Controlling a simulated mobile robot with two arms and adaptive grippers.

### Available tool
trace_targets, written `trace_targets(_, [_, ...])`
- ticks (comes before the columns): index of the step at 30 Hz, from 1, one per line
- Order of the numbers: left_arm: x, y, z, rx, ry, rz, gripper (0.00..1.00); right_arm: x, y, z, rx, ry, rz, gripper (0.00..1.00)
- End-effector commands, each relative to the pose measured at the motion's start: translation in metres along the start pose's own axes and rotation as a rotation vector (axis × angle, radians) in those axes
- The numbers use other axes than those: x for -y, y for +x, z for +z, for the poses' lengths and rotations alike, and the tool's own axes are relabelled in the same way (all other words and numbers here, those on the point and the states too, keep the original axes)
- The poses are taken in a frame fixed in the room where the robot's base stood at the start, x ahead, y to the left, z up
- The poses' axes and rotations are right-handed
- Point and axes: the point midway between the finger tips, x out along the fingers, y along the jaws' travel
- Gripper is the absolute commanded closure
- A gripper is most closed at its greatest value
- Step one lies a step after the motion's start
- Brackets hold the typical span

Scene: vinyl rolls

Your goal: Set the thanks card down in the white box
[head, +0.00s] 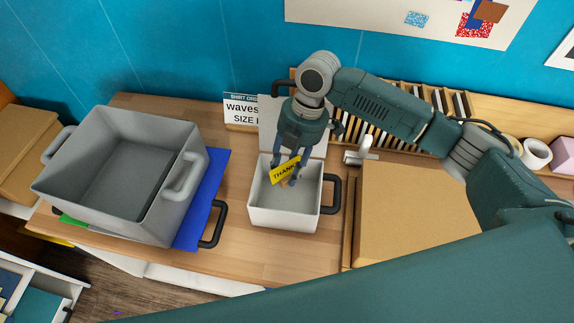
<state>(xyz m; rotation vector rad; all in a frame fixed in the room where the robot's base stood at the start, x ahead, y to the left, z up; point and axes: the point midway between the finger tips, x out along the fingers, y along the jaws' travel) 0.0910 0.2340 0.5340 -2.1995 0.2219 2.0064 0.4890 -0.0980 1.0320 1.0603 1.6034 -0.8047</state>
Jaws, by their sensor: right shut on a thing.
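The thanks card (284,171) is a small yellow card with dark lettering, tilted in the picture. My right gripper (291,173) is shut on it and points down over the white box. The white box (284,217) stands open on the wooden table, with dark handles at its sides. The card shows against the box's inside; I cannot tell whether it touches the floor of the box. The gripper hides part of the box's back. My left gripper is not in view.
A large grey bin (165,215) stands left of the box, on blue and green sheets. A cardboard box (415,215) lies to the right. A sign (241,108) and a slotted rack (400,135) stand behind. Bare table (240,240) shows between bin and box.

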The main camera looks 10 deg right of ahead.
Motion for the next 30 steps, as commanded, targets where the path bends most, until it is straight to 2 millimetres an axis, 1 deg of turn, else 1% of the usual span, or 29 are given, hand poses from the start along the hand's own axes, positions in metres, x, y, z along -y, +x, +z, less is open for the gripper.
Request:
trace_targets(3, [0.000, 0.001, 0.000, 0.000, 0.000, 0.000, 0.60, 0.000, 0.004, 0.001, 0.000, 0.000, 0.000, 1.00])
trace_targets(17, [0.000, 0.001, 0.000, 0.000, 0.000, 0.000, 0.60, 0.000, 0.004, 0.001, 0.000, 0.000, 0.000, 1.00])
trace_targets(30, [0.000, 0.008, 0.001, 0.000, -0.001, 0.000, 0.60, 0.000, 0.022, 0.006, 0.000, -0.001, -0.001, 1.00])
